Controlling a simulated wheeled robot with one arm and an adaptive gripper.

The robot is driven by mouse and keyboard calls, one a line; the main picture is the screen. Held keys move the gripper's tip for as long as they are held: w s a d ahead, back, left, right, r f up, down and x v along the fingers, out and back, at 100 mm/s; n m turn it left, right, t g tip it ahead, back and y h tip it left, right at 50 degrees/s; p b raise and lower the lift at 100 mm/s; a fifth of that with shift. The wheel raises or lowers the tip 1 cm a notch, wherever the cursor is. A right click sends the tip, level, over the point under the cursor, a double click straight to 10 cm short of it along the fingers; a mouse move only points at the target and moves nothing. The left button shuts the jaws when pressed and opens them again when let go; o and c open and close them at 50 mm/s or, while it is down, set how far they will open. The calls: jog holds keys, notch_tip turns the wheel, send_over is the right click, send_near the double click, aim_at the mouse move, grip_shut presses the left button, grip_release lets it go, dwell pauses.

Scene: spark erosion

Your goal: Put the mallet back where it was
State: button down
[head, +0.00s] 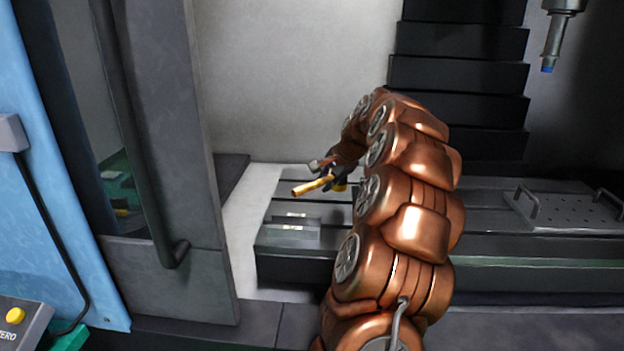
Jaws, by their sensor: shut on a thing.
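The mallet (313,185) has a yellow-orange cylindrical part that shows at the end of my copper arm, over the left end of the dark slotted machine table (290,256). My gripper (332,176) is shut on the mallet and holds it above the table, apart from the surface as far as I can tell. The fingers are small and dark here, and part of the mallet is hidden by them. A grey metal block (291,229) sits on the table just below the mallet.
A perforated plate with handles (568,208) lies on the table at the right. A spindle with a blue tip (551,45) hangs at the upper right. The grey door (175,200) stands at the left. A pale floor strip (246,215) is clear between door and table.

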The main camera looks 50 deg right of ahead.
jog(key=w+d, duration=0.1)
jog(key=w, duration=0.2)
jog(key=w+d+p, duration=0.1)
jog(key=w, duration=0.2)
jog(key=w+d+f, duration=0.1)
jog(key=w, duration=0.2)
jog(key=shift+w+d+p, duration=0.3)
jog(key=shift+p, duration=0.1)
jog(key=shift+f+p, duration=0.4)
jog(key=shift+f, duration=1.35)
jog(key=shift+f, duration=0.1)
jog(key=c, duration=1)
grip_release()
jog(key=shift+c, duration=0.2)
jog(key=b+v, duration=0.2)
jog(key=v, duration=1)
jog(key=shift+s, duration=0.1)
